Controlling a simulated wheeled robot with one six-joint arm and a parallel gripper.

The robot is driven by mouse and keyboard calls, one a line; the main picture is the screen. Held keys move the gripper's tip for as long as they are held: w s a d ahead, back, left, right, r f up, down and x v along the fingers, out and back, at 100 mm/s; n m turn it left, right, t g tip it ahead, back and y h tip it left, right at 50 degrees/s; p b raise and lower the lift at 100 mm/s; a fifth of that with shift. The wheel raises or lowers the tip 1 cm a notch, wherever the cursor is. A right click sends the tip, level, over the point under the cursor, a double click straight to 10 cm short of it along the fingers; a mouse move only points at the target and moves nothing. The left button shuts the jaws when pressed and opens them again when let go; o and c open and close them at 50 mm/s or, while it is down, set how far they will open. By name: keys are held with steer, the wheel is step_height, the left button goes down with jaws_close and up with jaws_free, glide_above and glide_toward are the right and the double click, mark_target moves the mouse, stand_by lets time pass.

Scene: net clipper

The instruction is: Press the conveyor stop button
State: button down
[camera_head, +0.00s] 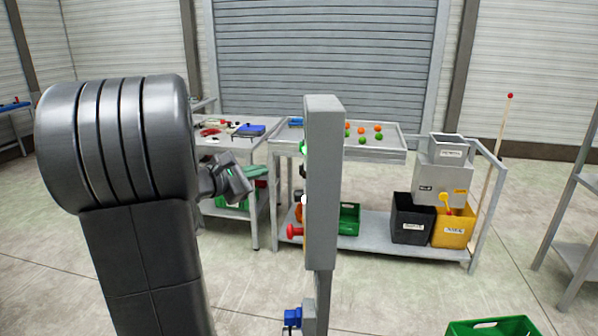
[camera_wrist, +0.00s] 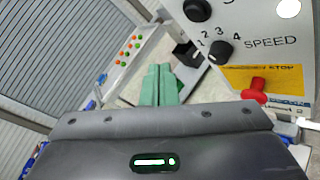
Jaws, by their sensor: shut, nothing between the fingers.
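A grey control box (camera_head: 324,180) stands on a post, seen from its side in the head view. A red mushroom button (camera_head: 295,231) sticks out low on its left face; it also shows in the wrist view (camera_wrist: 256,91) beside a yellow label (camera_wrist: 262,76) that appears to read EMERGENCY STOP. A black SPEED knob (camera_wrist: 220,53) with numbers sits above it. My gripper (camera_head: 262,172) is left of the box, higher than the red button and apart from it. In the wrist view its green fingers (camera_wrist: 160,70) are together and empty, left of the panel.
A green button (camera_head: 303,148) sits high on the box face, and a blue connector (camera_head: 292,317) is low on the post. Behind stands a sorting table (camera_head: 395,155) with orange and green balls, and black (camera_head: 412,222) and yellow (camera_head: 453,229) bins below. A shelf (camera_head: 575,255) stands at right.

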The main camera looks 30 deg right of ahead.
mark_target(301, 170)
steer(key=shift+s+d+b, duration=0.25)
steer(key=shift+s+d, duration=0.15)
steer(key=shift+d, duration=0.5)
steer(key=shift+s+d+b, duration=0.3)
steer(key=shift+s+d, duration=0.1)
steer(key=shift+d, duration=0.45)
steer(key=shift+s+d+b, duration=0.25)
steer(key=shift+s+d, duration=0.15)
steer(key=shift+d, duration=0.5)
steer(key=shift+d, duration=0.15)
steer(key=shift+s+d+b, duration=0.2)
steer(key=shift+d+b, duration=0.05)
steer(key=shift+b, duration=0.15)
steer(key=shift+s+d+b, duration=0.15)
steer(key=shift+d+b, duration=0.2)
steer(key=shift+d, duration=0.05)
stand_by(0.4)
stand_by(0.3)
steer(key=shift+w+a, duration=0.35)
steer(key=shift+a, duration=0.4)
